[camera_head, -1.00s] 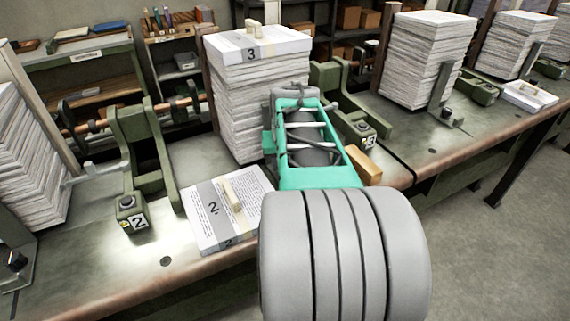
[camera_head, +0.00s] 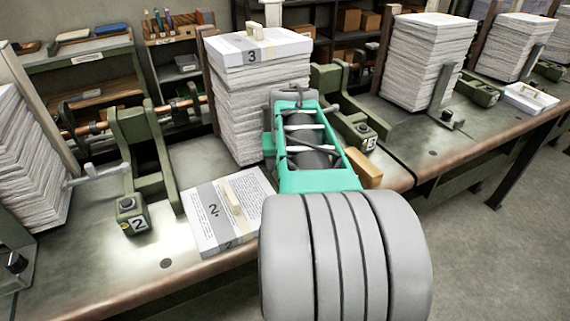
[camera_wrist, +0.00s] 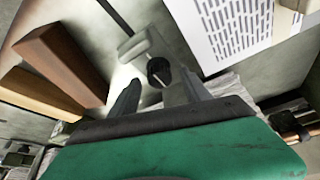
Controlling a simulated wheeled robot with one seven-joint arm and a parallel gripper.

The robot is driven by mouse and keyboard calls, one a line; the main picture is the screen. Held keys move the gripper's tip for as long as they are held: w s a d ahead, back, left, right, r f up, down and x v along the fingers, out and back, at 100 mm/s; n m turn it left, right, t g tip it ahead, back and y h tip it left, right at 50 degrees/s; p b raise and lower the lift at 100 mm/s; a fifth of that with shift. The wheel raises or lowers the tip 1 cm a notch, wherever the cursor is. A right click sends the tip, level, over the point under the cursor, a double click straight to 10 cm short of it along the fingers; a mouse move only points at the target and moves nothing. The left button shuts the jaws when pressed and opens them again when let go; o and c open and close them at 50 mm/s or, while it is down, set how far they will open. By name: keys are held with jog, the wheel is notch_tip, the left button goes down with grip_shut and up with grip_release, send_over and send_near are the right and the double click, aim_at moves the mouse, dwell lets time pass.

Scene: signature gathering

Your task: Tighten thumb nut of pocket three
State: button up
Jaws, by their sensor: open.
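The stack of pocket three (camera_head: 240,105) stands upright behind my gripper, topped by a bundle marked 3 (camera_head: 258,48). In the wrist view, a dark round thumb nut (camera_wrist: 158,69) sits on a grey metal bracket (camera_wrist: 135,47). My gripper (camera_wrist: 160,82) is open, with one dark finger on each side of the nut. I cannot tell whether either finger touches it. In the head view, my green gripper body (camera_head: 318,178) and arm hide the nut and fingertips.
A printed bundle marked 2 (camera_head: 205,225) lies left of my arm. A green lever unit (camera_head: 130,215) marked 2 stands further left, and another marked 3 (camera_head: 352,130) to the right. A wooden block (camera_head: 368,172) is close on my gripper's right.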

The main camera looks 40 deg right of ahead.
jog(key=v, duration=0.8)
jog(key=shift+f, duration=0.1)
